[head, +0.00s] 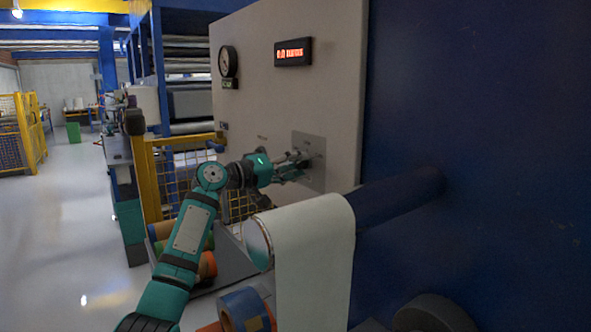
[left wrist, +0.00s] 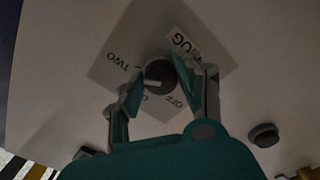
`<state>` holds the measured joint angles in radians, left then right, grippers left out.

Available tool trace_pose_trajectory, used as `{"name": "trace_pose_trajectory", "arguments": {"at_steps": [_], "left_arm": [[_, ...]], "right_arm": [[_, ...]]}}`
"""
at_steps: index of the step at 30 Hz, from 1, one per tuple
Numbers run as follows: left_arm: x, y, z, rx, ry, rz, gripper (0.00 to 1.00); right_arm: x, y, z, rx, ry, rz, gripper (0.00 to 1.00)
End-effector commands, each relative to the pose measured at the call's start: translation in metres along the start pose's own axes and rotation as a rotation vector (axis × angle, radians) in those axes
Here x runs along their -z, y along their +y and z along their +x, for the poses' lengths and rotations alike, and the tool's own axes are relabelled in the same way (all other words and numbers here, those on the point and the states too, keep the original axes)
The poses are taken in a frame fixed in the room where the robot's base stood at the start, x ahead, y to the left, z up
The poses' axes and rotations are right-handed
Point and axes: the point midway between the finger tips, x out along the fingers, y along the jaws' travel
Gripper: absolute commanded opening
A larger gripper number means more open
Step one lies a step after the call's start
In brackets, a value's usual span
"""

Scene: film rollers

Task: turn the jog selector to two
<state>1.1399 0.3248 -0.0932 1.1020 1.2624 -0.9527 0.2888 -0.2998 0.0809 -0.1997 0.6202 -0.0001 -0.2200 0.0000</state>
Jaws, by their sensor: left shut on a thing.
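The jog selector is a dark round knob (left wrist: 160,72) with a pale pointer mark, on a light grey square plate (left wrist: 122,38) on the panel. In the left wrist view the plate carries the words TWO, OFF and others partly hidden by the fingers. The pale mark lies toward the picture's left, between TWO and a partly hidden label; its exact setting is unclear. My left gripper (left wrist: 160,82) has a finger on each side of the knob and is shut on it. In the head view my left gripper (head: 300,160) is at the plate (head: 313,146), hiding the knob. My right gripper is not in view.
A gauge (head: 228,62) and a red-lit display (head: 293,52) sit higher on the beige panel (head: 300,100). A white roll of film (head: 312,240) on a blue shaft juts out in front at the right. A yellow mesh fence (head: 160,190) stands behind my arm. Floor at left is open.

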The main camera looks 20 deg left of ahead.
Motion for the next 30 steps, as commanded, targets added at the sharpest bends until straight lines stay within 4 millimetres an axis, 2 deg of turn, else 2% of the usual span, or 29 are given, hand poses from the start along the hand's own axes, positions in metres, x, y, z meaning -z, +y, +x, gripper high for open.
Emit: {"name": "trace_pose_trajectory", "arguments": {"at_steps": [19, 20, 21, 24, 30], "left_arm": [[-0.0032, -0.0036, 0.0009, 0.006, -0.008, 0.046, 0.04], [-0.0032, -0.0037, 0.0009, 0.006, -0.008, 0.046, 0.40], [-0.0030, -0.0035, 0.0008, 0.006, -0.008, 0.046, 0.45], [-0.0023, -0.0027, 0.0006, 0.004, -0.006, 0.046, 0.58], [-0.0013, -0.0016, 0.0003, 0.002, -0.003, 0.045, 0.59]], "right_arm": [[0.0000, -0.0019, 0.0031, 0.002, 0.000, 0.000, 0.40], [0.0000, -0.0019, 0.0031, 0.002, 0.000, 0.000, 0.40], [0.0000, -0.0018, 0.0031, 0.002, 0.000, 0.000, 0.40], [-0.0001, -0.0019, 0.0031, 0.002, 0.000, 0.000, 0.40], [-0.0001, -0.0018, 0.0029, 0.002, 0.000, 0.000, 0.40]]}}
